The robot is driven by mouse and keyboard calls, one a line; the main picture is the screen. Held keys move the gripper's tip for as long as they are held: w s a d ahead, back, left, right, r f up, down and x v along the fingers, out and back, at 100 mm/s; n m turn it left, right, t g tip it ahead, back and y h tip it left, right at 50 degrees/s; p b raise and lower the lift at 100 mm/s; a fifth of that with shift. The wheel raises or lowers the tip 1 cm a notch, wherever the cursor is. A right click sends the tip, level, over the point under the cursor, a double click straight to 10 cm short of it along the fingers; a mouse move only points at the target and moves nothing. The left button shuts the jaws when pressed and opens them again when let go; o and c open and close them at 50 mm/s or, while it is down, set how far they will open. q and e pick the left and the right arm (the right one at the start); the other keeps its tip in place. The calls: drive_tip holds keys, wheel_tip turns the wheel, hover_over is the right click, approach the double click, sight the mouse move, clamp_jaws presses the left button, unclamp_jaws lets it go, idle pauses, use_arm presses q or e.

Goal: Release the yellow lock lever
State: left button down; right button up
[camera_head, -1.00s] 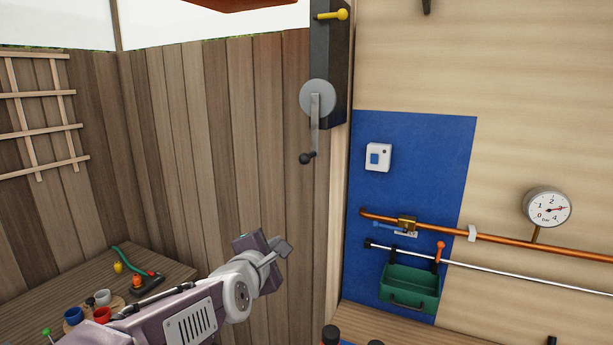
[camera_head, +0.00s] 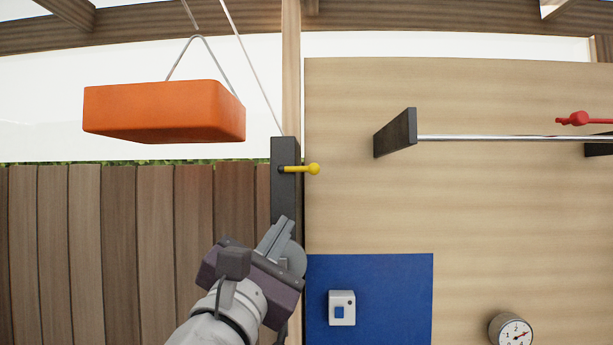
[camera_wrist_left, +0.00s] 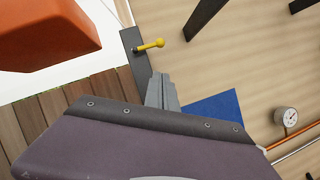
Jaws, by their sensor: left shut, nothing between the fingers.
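The yellow lock lever (camera_head: 300,169) sticks out to the right from the upper part of a dark post (camera_head: 284,152), with a round knob at its end. It also shows in the left wrist view (camera_wrist_left: 150,46), ahead of my fingers. My left gripper (camera_head: 282,222) is shut and empty. In the head view its fingertips point up at the post, below the lever and apart from it. The grey winch disc (camera_head: 294,258) on the post is partly hidden behind my gripper. My right gripper is not in view.
An orange block (camera_head: 165,112) hangs from wires at the upper left, beside the post. A metal rail (camera_head: 490,138) on a dark bracket (camera_head: 396,133) runs along the panel at right. A white switch box (camera_head: 341,308) sits on the blue panel (camera_head: 395,285).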

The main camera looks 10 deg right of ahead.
use_arm(q)
drive_tip(key=p, duration=0.7)
approach(299, 169)
drive_tip(key=w+d+f, duration=0.2)
drive_tip(key=w+d, duration=0.1)
drive_tip(key=w, duration=0.1)
drive_tip(key=d+r+p, duration=0.1)
drive_tip(key=p, duration=0.1)
drive_tip(key=w+d+r+p, duration=0.1)
drive_tip(key=r+p, duration=0.1)
drive_tip(key=shift+w, duration=0.2)
drive_tip(key=shift+a, duration=0.15)
